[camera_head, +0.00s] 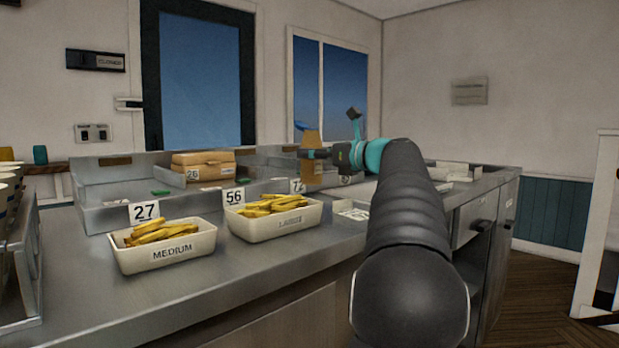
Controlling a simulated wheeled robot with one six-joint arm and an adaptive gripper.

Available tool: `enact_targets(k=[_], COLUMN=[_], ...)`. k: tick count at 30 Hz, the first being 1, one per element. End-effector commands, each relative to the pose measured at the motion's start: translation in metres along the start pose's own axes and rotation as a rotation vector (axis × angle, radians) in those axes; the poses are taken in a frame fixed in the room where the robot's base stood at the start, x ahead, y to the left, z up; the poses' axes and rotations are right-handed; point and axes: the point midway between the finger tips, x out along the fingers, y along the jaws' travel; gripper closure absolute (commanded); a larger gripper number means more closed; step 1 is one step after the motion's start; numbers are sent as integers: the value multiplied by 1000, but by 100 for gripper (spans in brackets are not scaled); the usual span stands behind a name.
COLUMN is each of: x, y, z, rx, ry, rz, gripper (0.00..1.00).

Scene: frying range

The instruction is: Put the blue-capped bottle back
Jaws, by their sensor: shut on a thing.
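The blue-capped bottle (311,140) has an amber-brown body, with its blue cap showing at the upper left. My gripper (322,154) is shut on the bottle from its right side, at about the middle of the body. The bottle looks upright, over the back part of the steel counter. I cannot tell whether its base touches anything, because the tray edge and cards are close in front of it.
A steel tray (100,212) holds brown boxes (203,160). Stacked cups (8,190) are far left.

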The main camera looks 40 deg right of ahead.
Motion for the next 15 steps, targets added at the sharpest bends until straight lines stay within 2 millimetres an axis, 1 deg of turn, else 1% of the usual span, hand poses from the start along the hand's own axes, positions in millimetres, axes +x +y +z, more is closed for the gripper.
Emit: enact_targets(k=[3, 8, 15], x=[7, 8, 8], y=[5, 5, 5], z=[-4, -13, -44], rx=[-3, 0, 1], ry=[-2, -1, -1], rz=[-1, -3, -3], gripper=[100, 100, 100])
